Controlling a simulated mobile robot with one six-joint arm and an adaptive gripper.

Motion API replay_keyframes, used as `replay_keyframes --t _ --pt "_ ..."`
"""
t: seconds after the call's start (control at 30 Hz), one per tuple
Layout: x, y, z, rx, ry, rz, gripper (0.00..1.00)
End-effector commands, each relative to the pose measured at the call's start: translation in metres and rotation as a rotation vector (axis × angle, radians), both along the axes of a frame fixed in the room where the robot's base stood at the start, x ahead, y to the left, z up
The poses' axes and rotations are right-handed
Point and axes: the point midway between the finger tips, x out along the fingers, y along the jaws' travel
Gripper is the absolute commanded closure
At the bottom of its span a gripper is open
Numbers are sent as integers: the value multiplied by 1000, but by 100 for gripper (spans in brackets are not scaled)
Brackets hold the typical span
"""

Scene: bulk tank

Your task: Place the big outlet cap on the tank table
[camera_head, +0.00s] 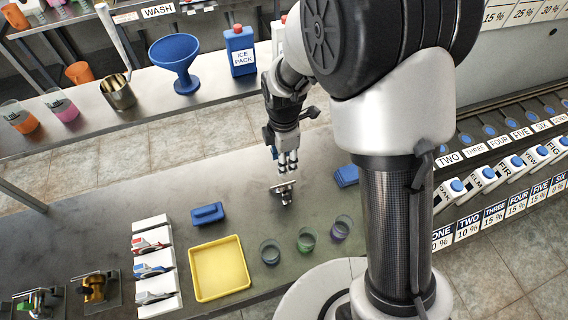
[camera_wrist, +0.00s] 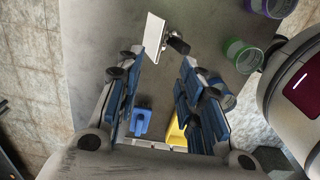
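My gripper (camera_head: 287,162) points down over the grey table (camera_head: 120,195) in the head view. In the wrist view my gripper (camera_wrist: 169,66) has its two blue-padded fingers apart, with nothing held between them. A small metal fitting on a plate (camera_head: 283,190) sits on the table just below the fingertips. In the wrist view it shows as a pale plate (camera_wrist: 153,38) with a dark cylindrical part (camera_wrist: 177,44) beyond the fingertips. I cannot tell whether this fitting carries the big outlet cap. No separate cap is clear in either view.
A yellow tray (camera_head: 219,268), blue block (camera_head: 207,214), second blue block (camera_head: 346,175) and three cups (camera_head: 306,240) surround the fitting. A white rack (camera_head: 152,268) and brass valve (camera_head: 95,289) stand left. A back bench holds a blue funnel (camera_head: 175,60).

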Motion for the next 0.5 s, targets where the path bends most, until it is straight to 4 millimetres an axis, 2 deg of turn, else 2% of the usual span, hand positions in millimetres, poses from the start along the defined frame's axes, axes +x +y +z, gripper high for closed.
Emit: replay_keyframes --t 0.27,0.37,0.5 --pt "0 -2 11 1 -5 -18 65" --pt "-3 -9 33 9 -27 -104 65" --pt "-19 -30 89 38 -85 -365 65"
